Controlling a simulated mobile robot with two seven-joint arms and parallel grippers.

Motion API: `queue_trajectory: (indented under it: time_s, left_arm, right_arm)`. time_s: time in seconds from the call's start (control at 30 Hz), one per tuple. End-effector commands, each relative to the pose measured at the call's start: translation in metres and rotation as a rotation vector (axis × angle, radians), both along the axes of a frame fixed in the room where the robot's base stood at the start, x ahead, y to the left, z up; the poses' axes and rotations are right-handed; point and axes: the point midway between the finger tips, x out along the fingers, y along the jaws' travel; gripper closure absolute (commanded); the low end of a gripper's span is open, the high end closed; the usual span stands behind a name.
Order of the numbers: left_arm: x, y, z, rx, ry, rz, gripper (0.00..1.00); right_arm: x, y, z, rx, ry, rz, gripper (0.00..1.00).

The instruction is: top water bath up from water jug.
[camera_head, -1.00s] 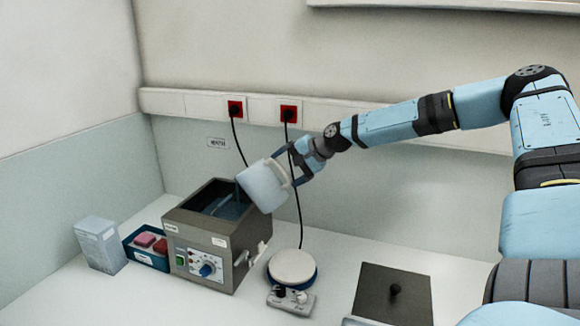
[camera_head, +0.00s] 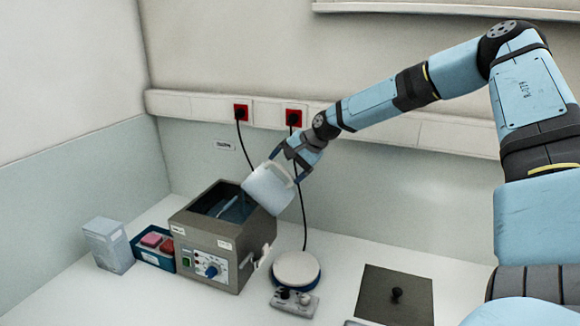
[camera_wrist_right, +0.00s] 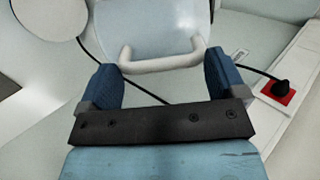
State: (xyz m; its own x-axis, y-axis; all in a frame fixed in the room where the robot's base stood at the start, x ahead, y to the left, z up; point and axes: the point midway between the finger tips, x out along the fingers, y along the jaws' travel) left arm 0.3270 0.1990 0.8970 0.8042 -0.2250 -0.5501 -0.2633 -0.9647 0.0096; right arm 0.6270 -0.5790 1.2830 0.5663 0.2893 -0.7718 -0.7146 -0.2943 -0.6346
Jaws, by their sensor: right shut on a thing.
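The water jug (camera_head: 268,188) is whitish with a pale handle. It is tilted to the left, its mouth over the right rim of the water bath. My right gripper (camera_head: 291,163) is shut on the jug's handle; in the right wrist view the handle (camera_wrist_right: 162,62) lies between the two blue fingers (camera_wrist_right: 163,80). The water bath (camera_head: 240,236) is a grey-brown open box with a dial and green switch on its front. Bluish water (camera_head: 232,210) shows inside; I cannot make out a stream clearly. My left gripper is not in view.
A blue tray (camera_head: 140,252) with pink and red items and a clear box (camera_head: 107,246) stand left of the bath. A round-topped plate device (camera_head: 296,268) stands right of it. A dark lid (camera_head: 394,310) with a knob lies further right. Cables hang from red wall sockets (camera_head: 293,116).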

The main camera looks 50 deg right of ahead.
Motion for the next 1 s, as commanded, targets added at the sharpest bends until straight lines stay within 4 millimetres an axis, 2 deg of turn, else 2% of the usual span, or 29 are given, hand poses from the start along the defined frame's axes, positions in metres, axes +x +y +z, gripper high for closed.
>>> queue_trajectory:
  time_s: [1.0]
  left_arm:
    - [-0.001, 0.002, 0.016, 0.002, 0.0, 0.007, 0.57]
  right_arm:
    - [0.023, 0.009, 0.022, -0.084, 0.199, 0.001, 0.69]
